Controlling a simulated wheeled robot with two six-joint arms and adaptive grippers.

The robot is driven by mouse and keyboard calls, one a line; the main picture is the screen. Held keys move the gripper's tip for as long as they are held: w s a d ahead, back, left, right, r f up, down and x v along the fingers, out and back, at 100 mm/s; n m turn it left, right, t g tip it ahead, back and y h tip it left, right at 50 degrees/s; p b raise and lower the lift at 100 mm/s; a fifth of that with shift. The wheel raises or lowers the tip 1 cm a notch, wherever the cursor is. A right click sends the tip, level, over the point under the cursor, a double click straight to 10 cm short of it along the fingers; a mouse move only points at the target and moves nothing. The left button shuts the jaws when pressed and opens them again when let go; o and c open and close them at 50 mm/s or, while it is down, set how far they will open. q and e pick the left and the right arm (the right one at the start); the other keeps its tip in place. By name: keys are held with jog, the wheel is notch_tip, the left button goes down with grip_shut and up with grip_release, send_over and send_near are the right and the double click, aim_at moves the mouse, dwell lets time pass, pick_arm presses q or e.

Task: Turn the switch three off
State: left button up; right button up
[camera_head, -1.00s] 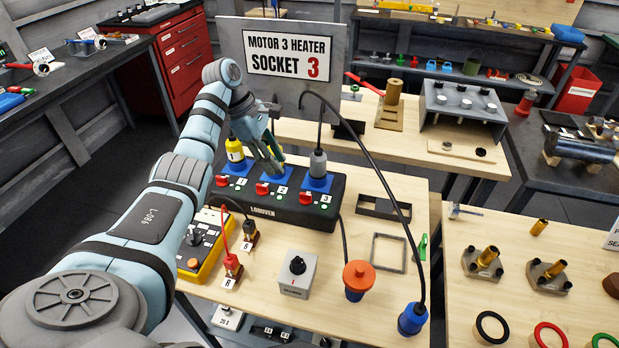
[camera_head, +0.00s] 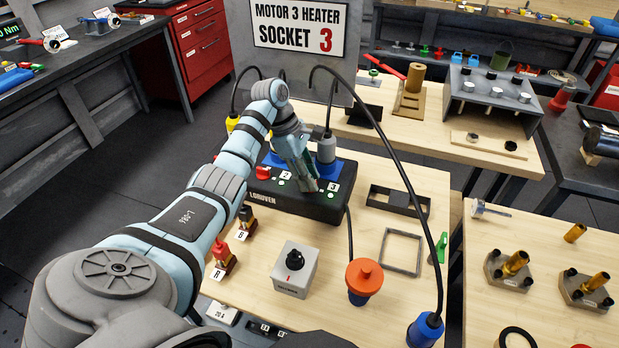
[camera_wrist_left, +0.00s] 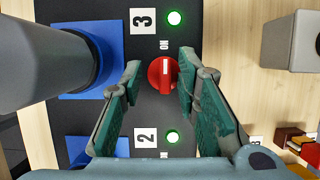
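The black socket box (camera_head: 320,210) stands on the wooden table, with numbered labels on its front. In the left wrist view the red switch knob of number three (camera_wrist_left: 162,75) sits below the label 3 (camera_wrist_left: 143,19). Its white mark points toward the word ON, and the green light (camera_wrist_left: 175,18) beside the label is lit. My left gripper (camera_head: 310,184) is open over this knob. In the left wrist view its fingers (camera_wrist_left: 160,65) stand on either side of the knob, the right one very close. In the head view the gripper hides the knob. My right gripper is not in view.
A grey plug (camera_head: 326,148) with a black cable stands in the blue socket beside switch three. Another red knob (camera_head: 263,172) is to the left. A grey box with a black dial (camera_head: 295,268) and an orange-capped connector (camera_head: 364,278) stand in front.

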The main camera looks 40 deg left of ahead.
pick_arm(q)
jog(key=shift+s+r, duration=0.2)
jog(key=shift+s, duration=0.1)
jog(key=shift+c, duration=0.6)
grip_shut()
jog(key=shift+f, duration=0.1)
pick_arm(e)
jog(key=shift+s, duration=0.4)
